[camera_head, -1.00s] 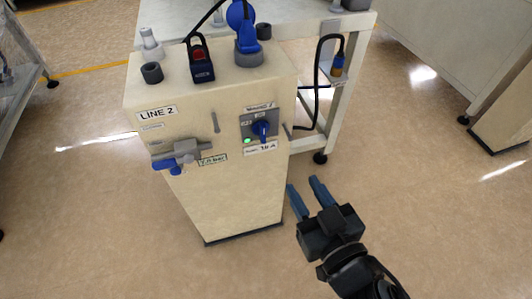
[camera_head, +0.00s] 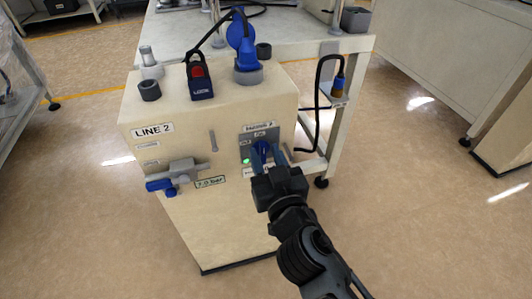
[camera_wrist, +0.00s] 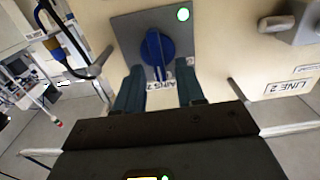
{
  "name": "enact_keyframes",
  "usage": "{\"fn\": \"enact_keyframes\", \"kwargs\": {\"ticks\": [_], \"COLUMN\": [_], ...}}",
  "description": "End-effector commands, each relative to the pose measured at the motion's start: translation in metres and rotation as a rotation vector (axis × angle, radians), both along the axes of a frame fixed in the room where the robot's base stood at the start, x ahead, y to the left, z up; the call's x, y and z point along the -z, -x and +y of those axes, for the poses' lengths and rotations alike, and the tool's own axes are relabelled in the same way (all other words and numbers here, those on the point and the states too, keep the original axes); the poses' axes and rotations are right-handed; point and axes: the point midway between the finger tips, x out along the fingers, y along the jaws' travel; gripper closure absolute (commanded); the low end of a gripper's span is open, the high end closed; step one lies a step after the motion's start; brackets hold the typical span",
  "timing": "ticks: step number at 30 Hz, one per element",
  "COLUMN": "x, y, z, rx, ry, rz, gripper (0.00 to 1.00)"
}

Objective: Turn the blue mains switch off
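The blue mains switch (camera_head: 262,149) is a rotary knob on a grey plate (camera_head: 246,138) on the front of the cream cabinet.
The cream LINE 2 cabinet (camera_head: 190,215) also carries a blue-handled valve (camera_head: 172,182) left of the switch. A padlock (camera_head: 200,80) and a blue plug (camera_head: 243,45) are on top. A white table (camera_head: 315,40) stands behind; a cable hangs on the right.

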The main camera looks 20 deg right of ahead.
Motion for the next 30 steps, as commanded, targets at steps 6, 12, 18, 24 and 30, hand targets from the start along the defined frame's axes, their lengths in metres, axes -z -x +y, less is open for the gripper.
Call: {"fn": "enact_keyframes", "kwargs": {"ticks": [6,12,18,24,30], "x": [0.0007,0.0006,0.0005,0.0004,0.0004], "y": [-0.005,-0.0047,-0.0046,-0.0046,-0.0045], "z": [-0.0001,-0.0002,-0.0002,-0.0002,-0.0001], "rx": [0.0,0.0,0.0,0.0,0.0], "ry": [0.0,0.0,0.0,0.0,0.002], "rz": [0.001,0.001,0.001,0.0,0.0], "gripper": [0.62,0.68,0.88,1.0,1.0]}}
